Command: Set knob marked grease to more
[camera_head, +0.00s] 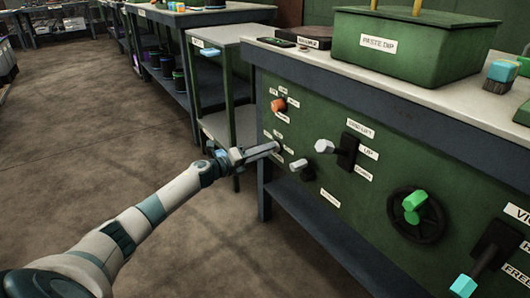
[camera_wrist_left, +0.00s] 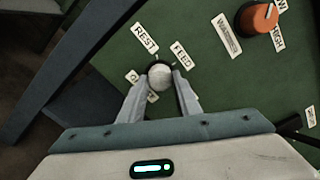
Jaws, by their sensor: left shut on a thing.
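My left gripper (camera_head: 274,148) is at the green panel (camera_head: 375,203) of the bench. In the left wrist view its two fingers (camera_wrist_left: 158,88) are shut on a round whitish knob (camera_wrist_left: 160,76). Labels reading REST (camera_wrist_left: 145,37) and FEED (camera_wrist_left: 181,54) sit around this knob; a third label is partly hidden by a finger. An orange knob (camera_head: 279,104), also in the left wrist view (camera_wrist_left: 258,18), is above it on the panel, with small labels around it. I cannot read the word grease on any label. My right gripper is not in view.
A small pale knob (camera_head: 301,168) sits just right of the gripper. A white-tipped lever (camera_head: 325,146), a black wheel with green handle (camera_head: 414,206) and a cyan-tipped lever (camera_head: 464,285) are farther right. A green PASTE DIP box (camera_head: 400,60) stands on the bench. Floor at left is clear.

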